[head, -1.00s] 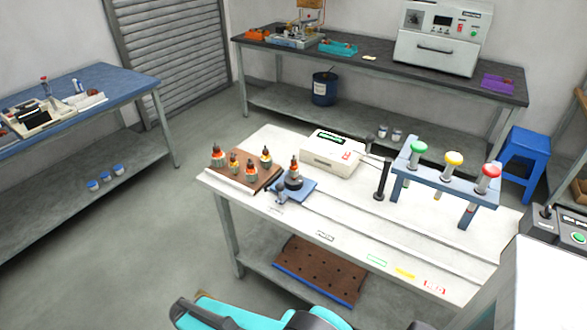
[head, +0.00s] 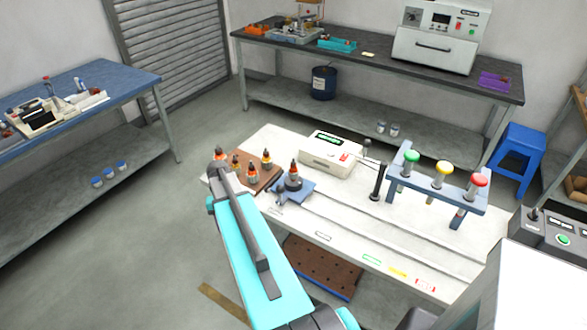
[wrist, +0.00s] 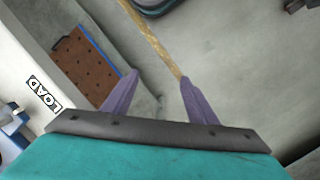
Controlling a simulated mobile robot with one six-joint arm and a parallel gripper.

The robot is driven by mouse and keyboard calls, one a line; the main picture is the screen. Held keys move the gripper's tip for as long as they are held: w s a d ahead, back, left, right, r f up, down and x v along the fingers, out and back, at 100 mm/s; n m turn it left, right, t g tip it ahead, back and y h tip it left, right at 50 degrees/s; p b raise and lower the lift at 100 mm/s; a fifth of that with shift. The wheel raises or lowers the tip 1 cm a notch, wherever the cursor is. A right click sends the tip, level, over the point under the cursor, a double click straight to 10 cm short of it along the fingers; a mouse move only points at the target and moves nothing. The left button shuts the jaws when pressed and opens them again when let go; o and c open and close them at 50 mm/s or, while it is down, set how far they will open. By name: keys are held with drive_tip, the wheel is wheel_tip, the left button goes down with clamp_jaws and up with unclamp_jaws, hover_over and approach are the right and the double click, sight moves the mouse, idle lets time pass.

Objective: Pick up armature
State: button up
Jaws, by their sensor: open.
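Several armatures with orange windings and dark tips stand upright on a brown board (head: 268,178) at the left end of the white table; one of them (head: 266,158) is at the board's right side. Another armature (head: 293,171) stands on the blue fixture (head: 304,189) beside the board. My teal arm reaches up to the table's left end in the head view and covers part of the board; the fingertips cannot be made out there. In the wrist view my gripper (wrist: 159,77) is open and empty, its purple fingers over floor. No armature shows between them.
The white table (head: 345,232) also carries a white meter box (head: 331,152) and a blue stand (head: 440,182) with green, yellow and red knobs. A perforated brown panel (wrist: 93,70) lies on the lower shelf. A blue stool (head: 518,150) stands at right. Floor left of the table is clear.

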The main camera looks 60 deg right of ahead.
drive_tip(key=s+d+r+m+t+p, duration=0.1)
drive_tip(key=s+d+r+m+p, duration=0.2)
drive_tip(key=d+r, duration=1.25)
drive_tip(key=m+t+h+p, duration=0.1)
drive_tip(key=m+p, duration=0.1)
drive_tip(key=m, duration=0.1)
approach(294, 166)
drive_tip(key=r, duration=0.1)
drive_tip(key=shift+w+d+r, duration=0.1)
drive_tip(key=shift+w+d, duration=0.1)
drive_tip(key=shift+d, duration=0.25)
drive_tip(key=shift+f+b, duration=2.15)
drive_tip(key=shift+f, duration=2.2)
drive_tip(key=shift+w+a+f+b, duration=0.1)
drive_tip(key=shift+f+b, duration=0.7)
drive_tip(key=shift+f, duration=0.5)
drive_tip(key=shift+w+a+f+b, duration=0.1)
drive_tip(key=shift+f+b, duration=0.7)
drive_tip(key=shift+f, duration=0.5)
